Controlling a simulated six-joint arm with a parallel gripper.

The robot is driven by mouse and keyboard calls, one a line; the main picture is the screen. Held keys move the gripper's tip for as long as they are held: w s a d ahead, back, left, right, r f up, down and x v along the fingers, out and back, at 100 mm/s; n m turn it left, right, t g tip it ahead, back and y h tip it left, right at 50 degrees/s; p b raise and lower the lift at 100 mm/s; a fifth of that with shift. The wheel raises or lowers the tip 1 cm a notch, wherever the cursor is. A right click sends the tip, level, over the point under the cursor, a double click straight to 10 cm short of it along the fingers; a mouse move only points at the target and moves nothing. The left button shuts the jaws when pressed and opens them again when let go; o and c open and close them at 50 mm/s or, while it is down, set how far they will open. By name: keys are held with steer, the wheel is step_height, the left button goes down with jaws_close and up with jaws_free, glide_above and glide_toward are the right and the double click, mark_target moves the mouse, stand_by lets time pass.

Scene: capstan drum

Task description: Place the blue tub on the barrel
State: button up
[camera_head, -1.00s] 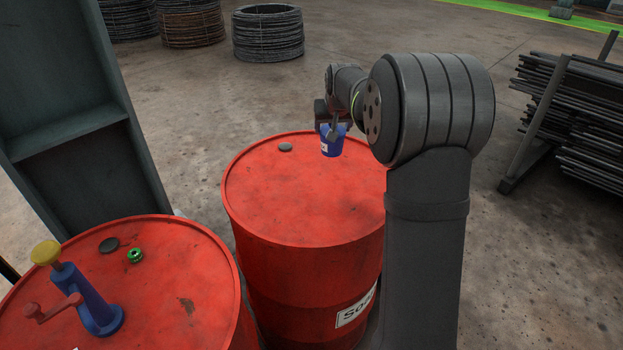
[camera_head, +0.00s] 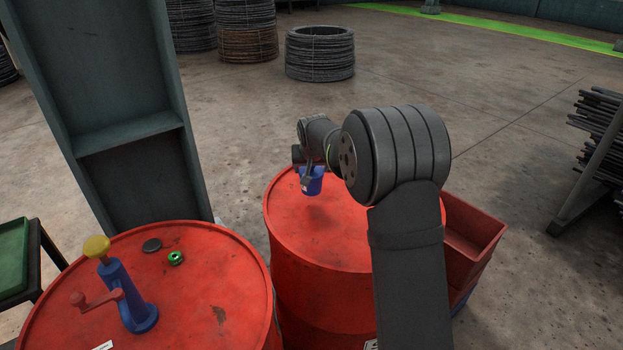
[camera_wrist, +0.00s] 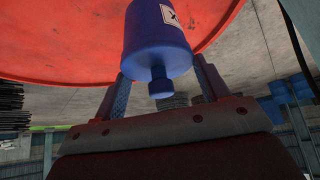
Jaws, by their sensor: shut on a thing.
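The small blue tub (camera_head: 313,182) with a white label hangs at my gripper (camera_head: 305,178), over the far left part of the right red barrel's top (camera_head: 350,232). In the wrist view the tub (camera_wrist: 155,35) sits between the two fingers of my gripper (camera_wrist: 162,78), with a small blue knob at its near end. The red barrel top (camera_wrist: 60,50) fills the background behind it there. I cannot tell whether the tub touches the barrel. My arm hides the right part of the barrel.
A left red barrel (camera_head: 235,285) carries a blue crank stand (camera_head: 128,295) with a yellow knob, a dark cap (camera_head: 152,245) and a green ring (camera_head: 176,258). A steel column (camera_head: 125,100) stands behind it. Red bins (camera_head: 470,235) stand right of the right barrel.

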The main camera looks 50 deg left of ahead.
mark_target(311, 174)
steer(key=shift+a+f, duration=0.1)
steer(key=shift+f, duration=1.9)
steer(key=shift+f, duration=0.2)
steer(key=o, duration=1.6)
steer(key=shift+c, duration=0.2)
steer(key=shift+s+r, duration=0.1)
steer(key=shift+r, duration=0.2)
steer(key=v, duration=1.1)
steer(key=shift+d+r, duration=0.25)
steer(key=shift+d, duration=0.05)
steer(key=shift+s, duration=0.1)
